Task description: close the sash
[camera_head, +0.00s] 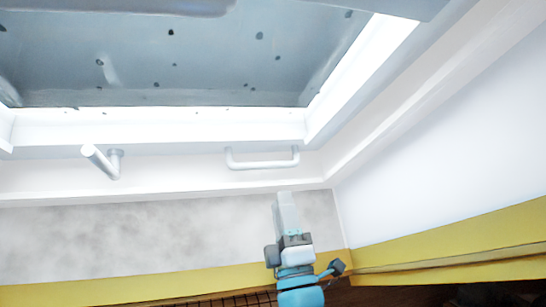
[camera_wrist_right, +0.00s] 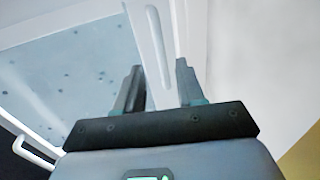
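The sash is a pale roof window pane (camera_head: 200,60) with dark specks, in a white frame (camera_head: 200,132); how far it stands open is hard to tell. A white bar handle (camera_head: 263,163) is on the lower white rail. My right gripper (camera_head: 284,196) is just below this handle, pointing up, with a gap in the picture. In the right wrist view, the two fingers (camera_wrist_right: 159,82) are apart and empty, and a white bar (camera_wrist_right: 158,45) shows beyond and between them. Its distance is unclear. My left gripper is out of view.
A white lever-like handle (camera_head: 102,162) sticks out at left on the same rail. A sloping white wall (camera_head: 450,140) bounds the right side. A yellow band (camera_head: 130,287) runs along the grey wall (camera_head: 130,238) below the window.

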